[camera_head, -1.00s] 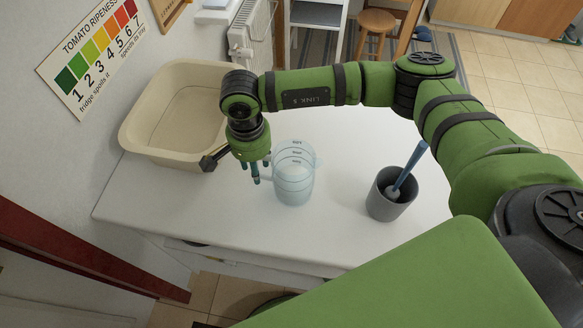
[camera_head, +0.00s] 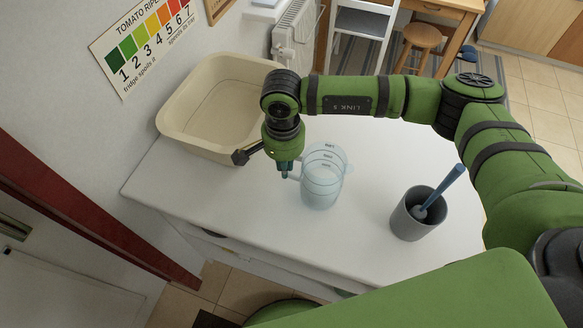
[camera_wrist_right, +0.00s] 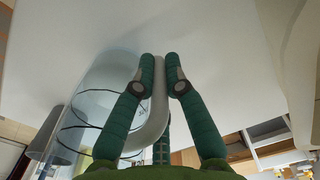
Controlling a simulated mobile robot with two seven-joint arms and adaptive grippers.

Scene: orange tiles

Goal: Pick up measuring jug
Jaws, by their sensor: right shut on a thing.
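The measuring jug (camera_head: 322,183) is clear and bluish with dark level marks, and stands upright on the white counter (camera_head: 250,215). My right gripper (camera_head: 287,172) is at the jug's left side in the head view, at its handle. In the right wrist view the jug (camera_wrist_right: 100,75) fills the left part. There the green fingers of my right gripper (camera_wrist_right: 161,75) are shut on the jug's pale curved handle (camera_wrist_right: 157,122). I cannot see a gap under the jug. My left gripper is not in view.
A beige basin (camera_head: 225,105) stands behind and left of the jug, against the wall. A grey cup (camera_head: 412,218) with a blue-handled brush (camera_head: 440,192) stands to the right. The counter's front strip is clear. A wooden stool (camera_head: 418,42) is on the floor beyond.

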